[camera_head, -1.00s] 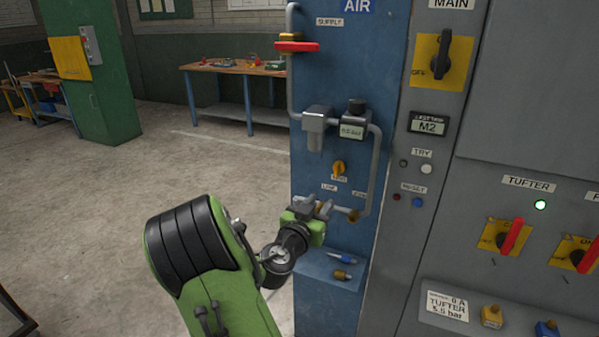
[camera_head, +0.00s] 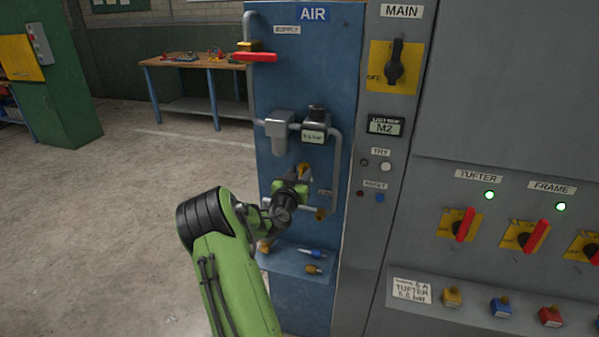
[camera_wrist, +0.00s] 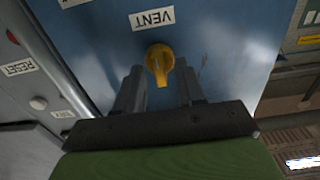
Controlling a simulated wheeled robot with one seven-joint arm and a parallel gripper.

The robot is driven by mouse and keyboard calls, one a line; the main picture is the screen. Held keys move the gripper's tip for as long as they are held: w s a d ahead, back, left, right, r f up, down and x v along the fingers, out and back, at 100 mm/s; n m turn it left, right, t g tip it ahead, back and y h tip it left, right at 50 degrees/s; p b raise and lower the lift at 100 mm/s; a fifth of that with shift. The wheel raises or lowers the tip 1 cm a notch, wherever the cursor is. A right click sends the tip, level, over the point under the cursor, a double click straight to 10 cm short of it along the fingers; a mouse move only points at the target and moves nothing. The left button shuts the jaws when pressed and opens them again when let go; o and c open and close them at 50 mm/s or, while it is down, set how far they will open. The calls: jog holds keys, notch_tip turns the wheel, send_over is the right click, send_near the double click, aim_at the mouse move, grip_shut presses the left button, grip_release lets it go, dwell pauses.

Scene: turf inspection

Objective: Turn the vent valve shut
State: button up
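The vent valve's small yellow-orange knob (camera_head: 304,170) is on the blue AIR panel, below the pressure regulator. My arm reaches it from the lower left, and my gripper (camera_head: 292,190) partly covers it. In the wrist view the knob (camera_wrist: 160,62) sits below the VENT label (camera_wrist: 152,18), which appears upside down. My gripper (camera_wrist: 160,82) is open, with one dark finger on each side of the knob. Gaps show between the fingers and the knob, so it is not clasped. The knob's tail points toward my palm.
The grey pipe (camera_head: 336,165) and regulator (camera_head: 314,134) stand out close around the knob. A red supply handle (camera_head: 255,57) is higher up. Below, a small shelf (camera_head: 290,267) holds fittings. The switch cabinet (camera_head: 475,120) stands at right; open floor lies left.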

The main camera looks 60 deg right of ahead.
grip_shut()
jog(key=shift+n, duration=0.3)
jog(key=n+b, duration=0.1)
jog(key=n, duration=0.2)
jog(key=shift+w+f+n, duration=0.1)
jog(key=shift+w+n, duration=0.05)
jog(key=shift+n, duration=0.25)
jog(key=n, duration=0.4)
jog(key=shift+n, duration=0.3)
jog(key=n+p, duration=0.1)
jog(key=n, duration=0.3)
jog(key=shift+f+n+p, duration=0.1)
jog(key=shift+n+p, duration=0.8)
jog(key=shift+n, duration=1.5)
grip_release()
